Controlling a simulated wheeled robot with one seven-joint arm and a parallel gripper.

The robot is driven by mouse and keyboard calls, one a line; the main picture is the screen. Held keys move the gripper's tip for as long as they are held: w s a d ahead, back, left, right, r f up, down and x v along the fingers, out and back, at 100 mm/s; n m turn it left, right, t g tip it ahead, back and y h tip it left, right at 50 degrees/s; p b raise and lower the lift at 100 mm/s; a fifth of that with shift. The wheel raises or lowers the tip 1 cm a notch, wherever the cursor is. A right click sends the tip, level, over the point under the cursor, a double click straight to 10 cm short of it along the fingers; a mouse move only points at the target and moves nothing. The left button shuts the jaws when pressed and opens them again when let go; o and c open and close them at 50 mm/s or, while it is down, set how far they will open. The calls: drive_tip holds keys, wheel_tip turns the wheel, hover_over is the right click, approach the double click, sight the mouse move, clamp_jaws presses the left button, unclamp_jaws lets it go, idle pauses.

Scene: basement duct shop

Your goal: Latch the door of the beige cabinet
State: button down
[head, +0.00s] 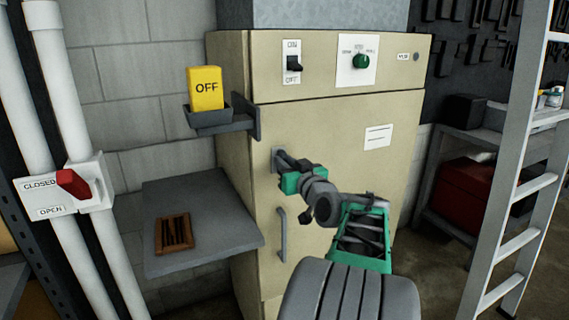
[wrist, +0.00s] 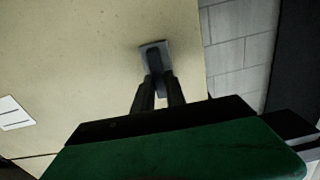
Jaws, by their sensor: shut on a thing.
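The beige cabinet (head: 340,125) stands in the middle of the head view. Its door looks flush with the frame. A small grey latch (head: 278,160) sits on the door's left edge, above a vertical grey handle (head: 282,234). My gripper (head: 289,166) is at the latch. In the wrist view the two dark fingers (wrist: 158,92) are closed on the latch (wrist: 155,56), which stands out from a grey plate on the beige face. The fingers and green gripper body hide part of the latch, so its exact turn is hard to tell.
A grey shelf (head: 190,205) with a small brown tray (head: 173,250) juts out at left. A bracket (head: 248,117) holds a yellow OFF block (head: 205,89). A red-handled valve (head: 73,183) is on white pipes. A ladder (head: 515,190) stands at right.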

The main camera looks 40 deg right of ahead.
drive_tip(key=m, duration=0.4)
drive_tip(key=shift+d, duration=0.2)
drive_tip(key=shift+s+d+f+m+p, duration=0.15)
drive_tip(key=shift+m+p, duration=0.85)
drive_tip(key=shift+m, duration=1.25)
drive_tip(key=shift+w+d+f+m+p, duration=0.15)
drive_tip(key=shift+m+p, duration=0.85)
drive_tip(key=shift+m, duration=1.2)
drive_tip(key=shift+s+f+m+p, duration=0.2)
drive_tip(key=shift+m+p, duration=0.8)
drive_tip(key=shift+m, duration=1.25)
drive_tip(key=shift+f, duration=0.1)
drive_tip(key=c, duration=1.4)
unclamp_jaws()
drive_tip(key=shift+w, duration=0.1)
drive_tip(key=shift+o, duration=0.2)
